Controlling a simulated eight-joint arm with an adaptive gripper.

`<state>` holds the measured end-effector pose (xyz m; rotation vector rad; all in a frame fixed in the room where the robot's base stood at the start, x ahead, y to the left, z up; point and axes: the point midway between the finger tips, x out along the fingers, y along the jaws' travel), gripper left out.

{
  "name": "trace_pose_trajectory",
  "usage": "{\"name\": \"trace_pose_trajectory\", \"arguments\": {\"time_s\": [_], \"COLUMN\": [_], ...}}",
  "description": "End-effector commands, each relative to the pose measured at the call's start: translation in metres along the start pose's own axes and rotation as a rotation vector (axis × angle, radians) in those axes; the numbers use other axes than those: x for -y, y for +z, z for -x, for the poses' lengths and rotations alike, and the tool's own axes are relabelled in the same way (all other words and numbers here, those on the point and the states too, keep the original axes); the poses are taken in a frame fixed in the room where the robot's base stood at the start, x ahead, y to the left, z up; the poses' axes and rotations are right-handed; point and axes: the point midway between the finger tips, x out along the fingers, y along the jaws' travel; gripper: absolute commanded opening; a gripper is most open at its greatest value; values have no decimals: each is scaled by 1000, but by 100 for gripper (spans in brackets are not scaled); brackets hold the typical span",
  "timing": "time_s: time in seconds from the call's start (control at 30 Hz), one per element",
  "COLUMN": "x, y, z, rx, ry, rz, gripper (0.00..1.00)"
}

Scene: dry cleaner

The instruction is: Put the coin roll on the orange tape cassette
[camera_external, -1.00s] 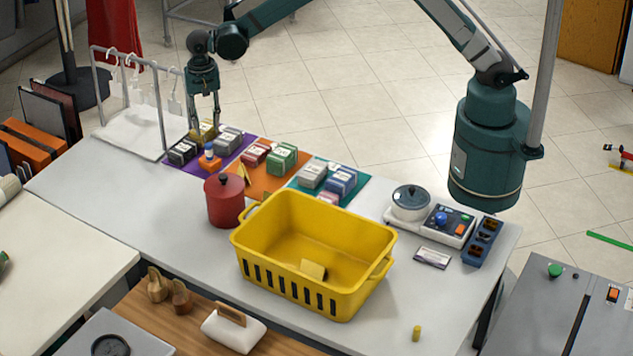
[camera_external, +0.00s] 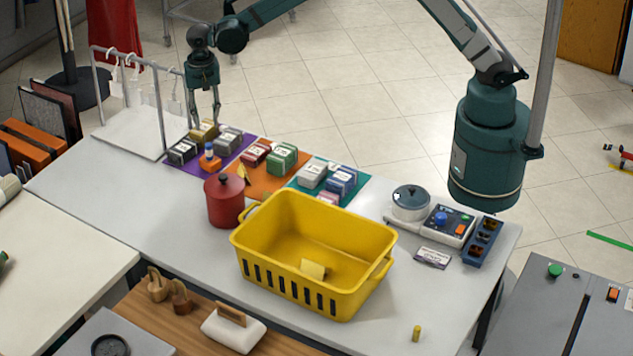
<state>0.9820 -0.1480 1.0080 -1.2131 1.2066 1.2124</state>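A small orange block (camera_external: 210,164), which looks like the orange tape cassette, sits on the purple mat near its right edge. A small white and blue upright piece (camera_external: 209,149), which looks like the coin roll, stands on top of it. The view is too small to make out its markings. My gripper (camera_external: 205,124) hangs above and behind them, pointing down. Its fingers are apart, with nothing visible between them, and it does not appear to touch the piece.
Several labelled boxes stand on the purple, orange and teal mats (camera_external: 259,187). A red canister (camera_external: 225,205) and a yellow basket (camera_external: 310,290) stand in front. A wire rack (camera_external: 158,105) is at the left. A small yellow cylinder (camera_external: 416,333) stands at the front right.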

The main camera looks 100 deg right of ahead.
Motion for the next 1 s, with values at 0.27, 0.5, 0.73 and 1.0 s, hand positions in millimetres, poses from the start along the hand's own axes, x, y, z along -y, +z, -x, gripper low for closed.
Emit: {"name": "trace_pose_trajectory", "arguments": {"time_s": [0.27,0.5,0.73,1.0], "x": [-16,-44,-77,-119], "y": [9,23,37,53], "z": [27,70,108,148], "rx": [-4,-14,-29,-50], "ry": [-22,-63,-104,-152], "rz": [59,163,272,400], "gripper": [30,30,30,30]}}
